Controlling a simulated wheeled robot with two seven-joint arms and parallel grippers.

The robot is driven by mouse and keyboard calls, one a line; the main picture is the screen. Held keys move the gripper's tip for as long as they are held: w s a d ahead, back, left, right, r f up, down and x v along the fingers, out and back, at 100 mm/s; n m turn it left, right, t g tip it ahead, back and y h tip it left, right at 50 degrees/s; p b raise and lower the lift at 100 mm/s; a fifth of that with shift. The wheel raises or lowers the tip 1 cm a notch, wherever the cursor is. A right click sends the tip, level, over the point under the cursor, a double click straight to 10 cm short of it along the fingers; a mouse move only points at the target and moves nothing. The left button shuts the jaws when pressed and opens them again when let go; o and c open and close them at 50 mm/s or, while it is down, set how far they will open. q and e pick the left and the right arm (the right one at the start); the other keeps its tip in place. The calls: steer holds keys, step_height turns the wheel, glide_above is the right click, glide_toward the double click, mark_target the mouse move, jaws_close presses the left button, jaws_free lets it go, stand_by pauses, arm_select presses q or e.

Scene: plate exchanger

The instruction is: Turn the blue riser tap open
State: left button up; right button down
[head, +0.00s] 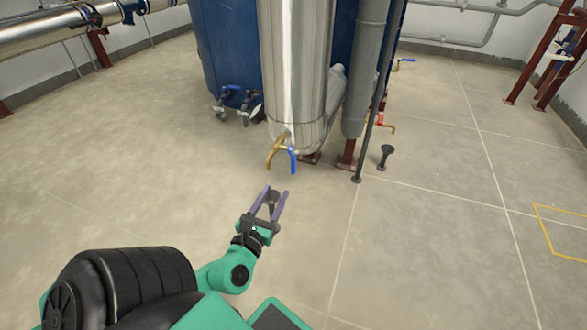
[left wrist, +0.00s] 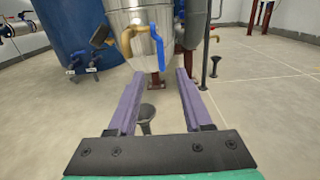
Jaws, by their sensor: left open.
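The blue riser tap is a brass spout with a blue lever (head: 292,160) low on the front of a shiny metal riser (head: 292,70). The lever hangs downward beside the spout. In the left wrist view the lever (left wrist: 158,52) shows just beyond the fingertips, near the middle of the gap, with the brass spout (left wrist: 126,42) to its left. My left gripper (head: 276,191) is open and empty, its purple fingers pointing at the tap from the near side. The fingers appear apart from the lever. My right gripper is not in view.
A blue tank (head: 225,50) with small blue-handled valves (head: 230,92) stands behind left. A red-handled tap (head: 381,119) and another blue-handled tap (head: 405,61) are to the right. A thin dark post and a black funnel (head: 386,155) stand right. The floor in front is mostly clear.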

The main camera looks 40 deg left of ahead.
mark_target(292, 164)
arm_select(q)
steer(key=b+x, duration=0.1)
steer(key=x, duration=1.3)
steer(key=shift+w+r+b, duration=0.1)
steer(key=shift+b, duration=0.3)
jaws_close()
stand_by(0.4)
